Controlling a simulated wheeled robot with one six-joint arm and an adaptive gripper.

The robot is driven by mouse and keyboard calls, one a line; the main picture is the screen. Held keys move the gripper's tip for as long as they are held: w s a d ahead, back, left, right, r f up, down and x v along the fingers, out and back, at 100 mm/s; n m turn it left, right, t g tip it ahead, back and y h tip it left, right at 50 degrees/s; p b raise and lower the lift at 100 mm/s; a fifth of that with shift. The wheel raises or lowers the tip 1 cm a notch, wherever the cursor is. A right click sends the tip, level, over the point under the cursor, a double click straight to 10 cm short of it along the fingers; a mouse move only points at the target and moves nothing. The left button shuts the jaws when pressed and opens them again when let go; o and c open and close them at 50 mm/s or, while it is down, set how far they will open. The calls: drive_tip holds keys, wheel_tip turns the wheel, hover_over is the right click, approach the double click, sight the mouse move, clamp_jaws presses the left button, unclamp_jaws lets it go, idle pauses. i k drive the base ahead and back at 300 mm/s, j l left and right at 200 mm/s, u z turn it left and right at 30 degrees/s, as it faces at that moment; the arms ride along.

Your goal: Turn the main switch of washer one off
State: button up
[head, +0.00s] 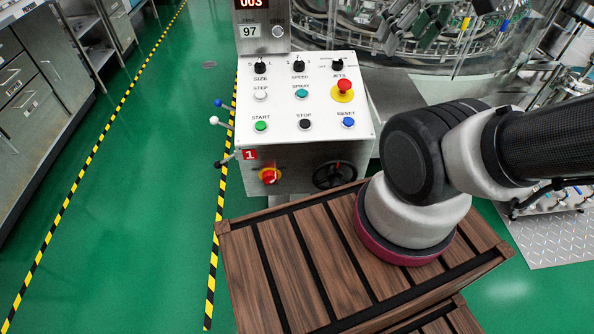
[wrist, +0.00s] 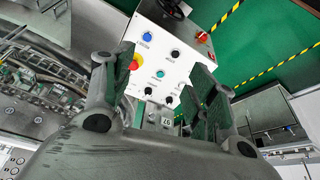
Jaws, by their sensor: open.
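The white control box of washer one (head: 306,100) carries a red label with a 1 (head: 249,154). The knob's position is too small to tell. The main switch also shows in the wrist view (wrist: 202,37), near the top right, beyond the fingers. My gripper (wrist: 160,70) is open and empty, its fingers apart in front of the panel and not touching the switch. My gripper is outside the head view.
A black handwheel (head: 335,175) is right of the switch. Buttons, knobs and a red emergency stop (head: 344,86) are on the top panel. Levers (head: 222,122) stick out on the left. Green floor (head: 150,190) is free to the left.

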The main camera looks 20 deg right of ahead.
sight(269, 177)
drive_tip(key=k+j, duration=0.15)
drive_tip(key=k, duration=0.3)
drive_tip(key=k+j, duration=0.15)
drive_tip(key=k, duration=0.3)
drive_tip(key=l+u, duration=0.05)
